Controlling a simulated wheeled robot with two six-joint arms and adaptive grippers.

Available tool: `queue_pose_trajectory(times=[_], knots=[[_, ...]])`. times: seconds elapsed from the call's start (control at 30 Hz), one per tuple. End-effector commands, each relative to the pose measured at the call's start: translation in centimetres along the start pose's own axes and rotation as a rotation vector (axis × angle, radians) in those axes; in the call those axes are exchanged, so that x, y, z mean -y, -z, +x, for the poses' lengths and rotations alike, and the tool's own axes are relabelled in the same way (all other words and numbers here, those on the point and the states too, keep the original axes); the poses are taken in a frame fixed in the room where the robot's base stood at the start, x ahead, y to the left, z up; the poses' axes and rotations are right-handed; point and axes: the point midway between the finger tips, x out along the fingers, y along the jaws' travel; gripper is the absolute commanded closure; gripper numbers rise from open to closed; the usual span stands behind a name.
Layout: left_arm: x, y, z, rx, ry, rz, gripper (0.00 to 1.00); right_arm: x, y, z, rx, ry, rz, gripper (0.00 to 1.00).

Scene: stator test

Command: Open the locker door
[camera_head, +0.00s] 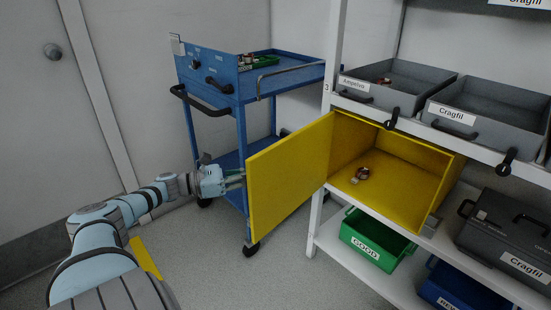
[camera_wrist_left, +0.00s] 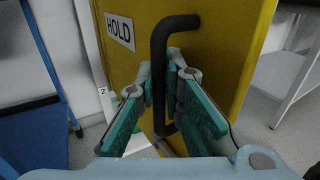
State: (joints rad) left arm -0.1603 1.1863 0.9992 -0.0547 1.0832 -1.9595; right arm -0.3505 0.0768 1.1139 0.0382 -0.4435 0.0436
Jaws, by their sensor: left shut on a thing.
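The yellow locker (camera_head: 395,180) sits on the white shelf rack with its door (camera_head: 290,170) swung wide open to the left. A small stator-like part (camera_head: 361,174) with copper colour lies on the locker floor. My left gripper (camera_head: 238,178) is at the outer face of the door, by its free edge. In the left wrist view the door (camera_wrist_left: 225,60) carries a HOLD label (camera_wrist_left: 119,31) and a black bar handle (camera_wrist_left: 160,70). My left gripper (camera_wrist_left: 170,85) is shut on this handle, with teal fingers on both sides of it. My right gripper is not in view.
A blue cart (camera_head: 240,90) with a green tray stands just behind the door and my left arm. Grey bins (camera_head: 395,82) sit above the locker. A green GOOD bin (camera_head: 375,240), a blue bin (camera_head: 455,290) and a grey case (camera_head: 505,235) are lower right. Floor in front of the door is clear.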

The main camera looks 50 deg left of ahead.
Motion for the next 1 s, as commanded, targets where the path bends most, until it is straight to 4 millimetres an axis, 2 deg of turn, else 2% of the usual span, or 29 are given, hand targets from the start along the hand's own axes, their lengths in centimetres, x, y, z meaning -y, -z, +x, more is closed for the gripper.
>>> queue_pose_trajectory(times=[0.13,0.47,0.5,0.53,0.83,0.93,1.0], knots=[[-0.6,-0.1,-0.9,0.002,-0.011,0.0,1.0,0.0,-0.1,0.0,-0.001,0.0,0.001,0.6],[-0.6,-0.1,-0.9,0.002,-0.011,0.0,1.0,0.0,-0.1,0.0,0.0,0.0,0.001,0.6],[-0.6,-0.1,-0.9,0.002,-0.01,0.0,0.87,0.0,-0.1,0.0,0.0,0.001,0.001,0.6],[-0.6,-0.1,-0.9,0.002,-0.01,0.0,0.82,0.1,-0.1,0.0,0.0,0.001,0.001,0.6],[-0.5,-0.1,-0.8,0.001,-0.008,0.0,0.82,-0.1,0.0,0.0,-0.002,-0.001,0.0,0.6],[-0.5,0.1,-1.9,-0.004,-0.009,-0.001,0.82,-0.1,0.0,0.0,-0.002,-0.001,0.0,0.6],[-0.5,0.1,-3.3,-0.007,-0.009,0.0,0.82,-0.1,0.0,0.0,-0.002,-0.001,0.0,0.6]])
